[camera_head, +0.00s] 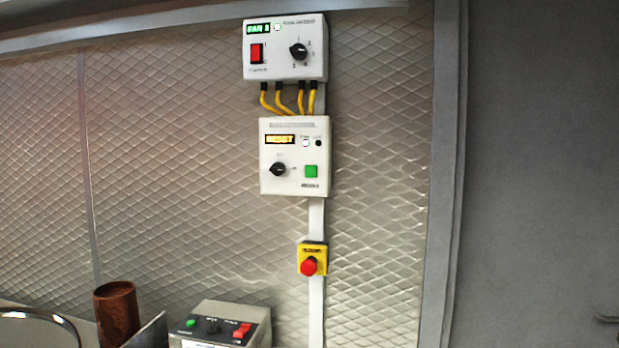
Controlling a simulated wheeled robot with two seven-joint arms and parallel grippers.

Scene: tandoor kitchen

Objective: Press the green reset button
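The print under this button is too small to read. A second, small round green button (191,323) is on a grey box (215,309) at the bottom of the picture. I cannot tell from the lettering which one is marked reset. Neither of my grippers shows in the head view, and nothing touches either green button.
Above is a white box (285,72) with a red switch (257,53) and yellow cables below it. A red emergency button (309,267) on a yellow box sits lower down. A brown cylinder (116,312) and a metal rim (45,313) stand bottom left.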

